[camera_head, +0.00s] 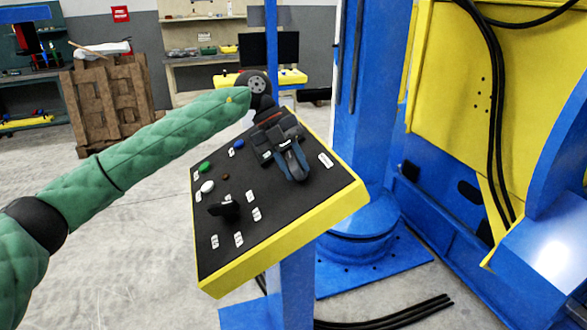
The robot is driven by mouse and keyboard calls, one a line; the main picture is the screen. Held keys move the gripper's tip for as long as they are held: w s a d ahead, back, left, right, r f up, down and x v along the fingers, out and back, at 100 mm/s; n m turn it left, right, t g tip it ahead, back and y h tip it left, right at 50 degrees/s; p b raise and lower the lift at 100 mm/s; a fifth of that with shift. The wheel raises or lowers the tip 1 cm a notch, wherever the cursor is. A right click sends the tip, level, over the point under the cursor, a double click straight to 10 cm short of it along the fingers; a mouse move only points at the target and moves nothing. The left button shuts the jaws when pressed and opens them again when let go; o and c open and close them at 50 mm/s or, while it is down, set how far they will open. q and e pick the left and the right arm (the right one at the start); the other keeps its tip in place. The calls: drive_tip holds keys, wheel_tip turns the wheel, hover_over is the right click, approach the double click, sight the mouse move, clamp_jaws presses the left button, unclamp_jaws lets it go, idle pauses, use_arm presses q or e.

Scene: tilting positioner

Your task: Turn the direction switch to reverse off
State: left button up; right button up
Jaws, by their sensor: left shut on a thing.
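The control panel (285,220) has a black sloping face with a yellow rim and stands on a blue post. My left gripper (296,172) is over its upper right part, with its blue-edged fingers pointing down at the face. It is shut on what appears to be the direction switch, which the fingers and gripper body hide, so its setting cannot be read. Another black switch knob (228,209) sticks up at the lower left of the panel, apart from the gripper. My right gripper is not in view.
A green button (206,166), a white button (208,187) and a blue button (238,143) sit left of my gripper, among small white labels. A blue column (365,120) and the large yellow positioner (520,90) stand close behind and right. Floor left of the panel is free.

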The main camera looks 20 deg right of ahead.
use_arm(q)
drive_tip(key=shift+n+h+b, duration=0.3)
drive_tip(key=shift+n+h, duration=0.1)
drive_tip(key=shift+n, duration=0.7)
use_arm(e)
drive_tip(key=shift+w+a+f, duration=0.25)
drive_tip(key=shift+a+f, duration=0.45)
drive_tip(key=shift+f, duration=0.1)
use_arm(q)
drive_tip(key=o, duration=0.8)
drive_tip(key=shift+c, duration=0.2)
drive_tip(key=shift+w, duration=0.1)
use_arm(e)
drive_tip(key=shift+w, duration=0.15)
use_arm(q)
drive_tip(key=shift+r, duration=0.1)
